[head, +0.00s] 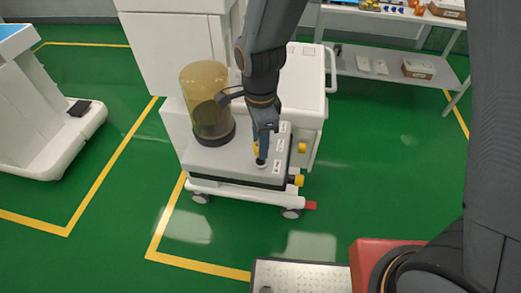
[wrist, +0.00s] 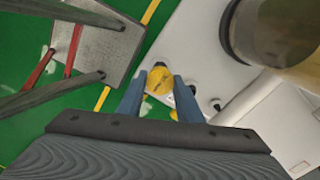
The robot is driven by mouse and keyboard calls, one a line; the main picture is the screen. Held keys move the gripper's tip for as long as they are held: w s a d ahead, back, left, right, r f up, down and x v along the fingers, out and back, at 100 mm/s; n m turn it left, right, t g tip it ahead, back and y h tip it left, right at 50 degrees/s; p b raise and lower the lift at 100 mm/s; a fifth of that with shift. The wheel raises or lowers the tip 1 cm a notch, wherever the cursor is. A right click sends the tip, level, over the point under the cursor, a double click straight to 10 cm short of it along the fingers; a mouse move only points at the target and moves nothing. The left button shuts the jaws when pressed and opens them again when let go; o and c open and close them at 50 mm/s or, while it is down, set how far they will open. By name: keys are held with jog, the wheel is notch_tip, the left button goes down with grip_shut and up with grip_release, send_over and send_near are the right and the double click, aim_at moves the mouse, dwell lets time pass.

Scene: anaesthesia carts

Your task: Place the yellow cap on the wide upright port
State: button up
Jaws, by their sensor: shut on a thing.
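The yellow cap (wrist: 159,80) sits between the two blue fingers of my gripper (wrist: 160,98) in the wrist view. My gripper is shut on it. In the head view my gripper (head: 263,148) points down over the front of the cart's grey top, and only a yellow sliver of the cap (head: 256,149) shows. A short upright port with a pale base (head: 262,163) stands just below the fingertips. I cannot tell whether the cap touches it. Other small dark ports (wrist: 216,104) show in the wrist view; their widths are hard to judge.
A tinted amber canister (head: 207,100) stands on the cart top, left of my gripper. White labels (head: 276,168) line the top's right edge. Yellow fittings (head: 299,180) stick out from the cart's side. A shelf unit (head: 400,65) stands at the back right.

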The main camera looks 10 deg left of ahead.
jog(key=shift+f+p, duration=0.35)
jog(key=shift+f, duration=1.6)
jog(key=shift+f, duration=0.15)
jog(key=o, duration=1)
notch_tip(320, 180, up, 12)
jog(key=shift+r+b, duration=0.2)
jog(key=shift+b, duration=1)
